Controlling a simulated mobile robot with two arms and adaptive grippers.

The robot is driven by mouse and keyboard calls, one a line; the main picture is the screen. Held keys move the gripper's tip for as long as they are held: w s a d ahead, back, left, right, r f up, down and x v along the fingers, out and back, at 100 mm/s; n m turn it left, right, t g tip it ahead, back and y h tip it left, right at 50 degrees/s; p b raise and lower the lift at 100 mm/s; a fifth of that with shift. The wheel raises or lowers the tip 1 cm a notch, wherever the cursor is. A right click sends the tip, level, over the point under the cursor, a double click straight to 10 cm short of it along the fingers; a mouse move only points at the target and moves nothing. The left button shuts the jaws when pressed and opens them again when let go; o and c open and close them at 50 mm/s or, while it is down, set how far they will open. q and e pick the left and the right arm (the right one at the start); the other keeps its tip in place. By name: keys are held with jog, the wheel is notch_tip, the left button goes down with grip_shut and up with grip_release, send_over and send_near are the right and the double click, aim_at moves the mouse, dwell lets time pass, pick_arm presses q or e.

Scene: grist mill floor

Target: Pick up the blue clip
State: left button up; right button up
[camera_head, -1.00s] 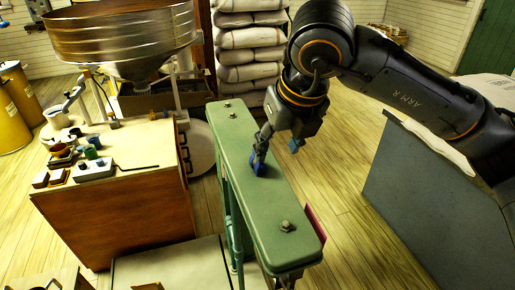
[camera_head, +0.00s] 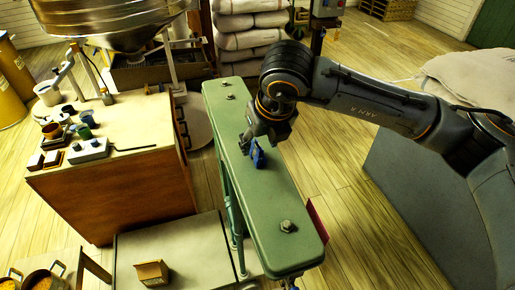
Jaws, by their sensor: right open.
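A blue shape that looks like the blue clip (camera_head: 259,157) is on the top of the long green beam (camera_head: 262,196), about midway along it. My right gripper (camera_head: 251,146) comes in from the right and points down over the beam. It is open, and its fingers are right at the blue clip. One grey finger shows on the clip's left. The gripper body hides part of the clip, and I cannot tell whether the fingers touch it. My left gripper is not in view.
Bolt heads (camera_head: 287,226) stick up from the beam. A wooden cabinet (camera_head: 115,195) with small pots and blocks stands left. A metal hopper (camera_head: 110,20) is behind it. A small box (camera_head: 151,272) sits on a pale surface at front. Stacked sacks (camera_head: 248,40) stand behind.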

aim_at(259, 146)
jog(key=shift+w+a+f+p, duration=0.15)
jog(key=shift+w+f+p, duration=0.5)
jog(key=shift+p, duration=0.4)
jog(key=x, duration=0.2)
jog(key=shift+f, duration=0.5)
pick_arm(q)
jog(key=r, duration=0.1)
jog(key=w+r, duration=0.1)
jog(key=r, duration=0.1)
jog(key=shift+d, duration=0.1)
pick_arm(e)
jog(key=c, duration=0.9)
